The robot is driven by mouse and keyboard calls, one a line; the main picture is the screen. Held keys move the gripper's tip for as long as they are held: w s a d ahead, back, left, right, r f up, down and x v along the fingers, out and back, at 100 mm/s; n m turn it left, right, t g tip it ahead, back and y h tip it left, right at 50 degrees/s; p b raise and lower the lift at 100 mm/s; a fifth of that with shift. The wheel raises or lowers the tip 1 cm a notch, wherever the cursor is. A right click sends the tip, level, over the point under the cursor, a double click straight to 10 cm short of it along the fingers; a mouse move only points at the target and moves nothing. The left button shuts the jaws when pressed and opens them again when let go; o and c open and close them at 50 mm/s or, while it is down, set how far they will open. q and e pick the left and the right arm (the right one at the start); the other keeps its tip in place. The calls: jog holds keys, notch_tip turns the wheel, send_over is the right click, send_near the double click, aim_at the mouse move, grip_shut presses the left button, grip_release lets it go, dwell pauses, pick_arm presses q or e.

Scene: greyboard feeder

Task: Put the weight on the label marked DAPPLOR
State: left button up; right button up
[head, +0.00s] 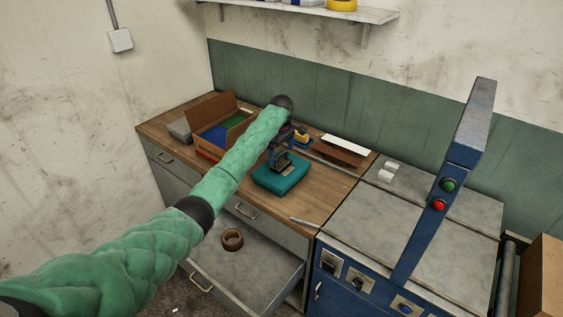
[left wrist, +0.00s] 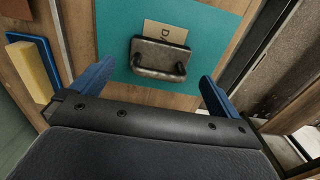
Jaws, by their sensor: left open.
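A teal mat (head: 296,183) lies on the wooden bench; it also shows in the left wrist view (left wrist: 112,22). On it is a tan label card (left wrist: 160,29) with a visible "D" and part of another letter; the rest of its print is hidden. A dark metal weight (left wrist: 157,58) with a bar handle overlaps the card's near part in that view. I cannot tell whether it rests fully on the card. My left gripper (head: 281,163) points down over the mat. Its blue fingers (left wrist: 156,75) are open, one on each side of the weight, apart from it. My right gripper is not in view.
A cardboard box (head: 222,122) stands at the back left. A yellow block (left wrist: 34,75) on a blue base is left of the mat in the wrist view. An open drawer (head: 262,262) holds a brown tape roll (head: 232,239). A blue machine (head: 420,215) stands right.

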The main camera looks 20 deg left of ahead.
aim_at(281, 154)
pick_arm(q)
notch_tip(281, 154, up, 6)
jog(key=shift+f+b, duration=0.2)
jog(key=shift+b, duration=0.55)
jog(key=shift+r, duration=0.7)
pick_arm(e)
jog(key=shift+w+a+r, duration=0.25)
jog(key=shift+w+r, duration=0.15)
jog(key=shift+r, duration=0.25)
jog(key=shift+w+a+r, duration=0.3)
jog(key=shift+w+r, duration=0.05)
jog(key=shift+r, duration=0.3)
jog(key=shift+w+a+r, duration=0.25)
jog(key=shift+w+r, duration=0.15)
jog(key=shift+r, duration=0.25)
pick_arm(q)
jog(key=shift+f, duration=0.1)
